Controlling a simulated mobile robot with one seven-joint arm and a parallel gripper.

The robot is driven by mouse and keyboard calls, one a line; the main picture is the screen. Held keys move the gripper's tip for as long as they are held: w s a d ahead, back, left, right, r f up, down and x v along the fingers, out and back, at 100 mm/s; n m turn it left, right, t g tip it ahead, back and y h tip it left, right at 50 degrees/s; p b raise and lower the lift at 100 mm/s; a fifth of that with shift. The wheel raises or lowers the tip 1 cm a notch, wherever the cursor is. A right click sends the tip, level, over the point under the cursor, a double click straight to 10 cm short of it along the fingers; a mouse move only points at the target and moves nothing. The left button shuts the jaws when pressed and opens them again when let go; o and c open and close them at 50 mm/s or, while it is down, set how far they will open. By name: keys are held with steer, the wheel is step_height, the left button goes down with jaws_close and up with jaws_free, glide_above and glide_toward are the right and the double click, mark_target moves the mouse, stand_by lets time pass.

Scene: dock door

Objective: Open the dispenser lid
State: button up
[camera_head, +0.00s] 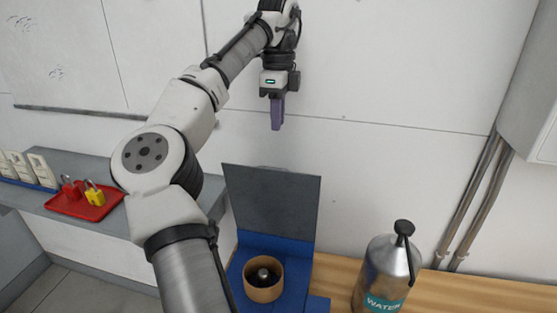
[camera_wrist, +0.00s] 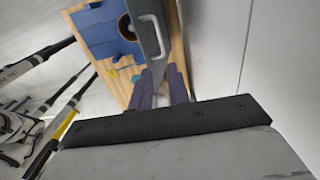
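The dispenser is a blue box (camera_head: 287,237) on the wooden bench, with its dark grey lid (camera_head: 270,205) standing up at the back. A brown ring-shaped roll (camera_head: 263,285) sits in the open box. In the wrist view the lid (camera_wrist: 143,12) shows nearly edge-on with a light handle (camera_wrist: 153,36), and the blue box (camera_wrist: 100,32) lies to its left. My gripper (camera_head: 276,128) hangs above the lid, pointing down and apart from it. Its purple fingers (camera_wrist: 161,80) are spread with a gap between them, and it holds nothing.
A metal water bottle (camera_head: 382,275) stands on the bench (camera_head: 460,292) right of the dispenser. A red tray (camera_head: 85,203) with red and yellow padlocks is on the grey shelf at left. Pipes and a grey wall box (camera_head: 535,90) are at right. The wall is close behind.

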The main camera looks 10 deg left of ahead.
step_height(320, 180, down, 12)
steer(key=shift+r+p, duration=0.2)
steer(key=shift+p, duration=0.6)
steer(key=shift+c, duration=0.4)
jaws_close()
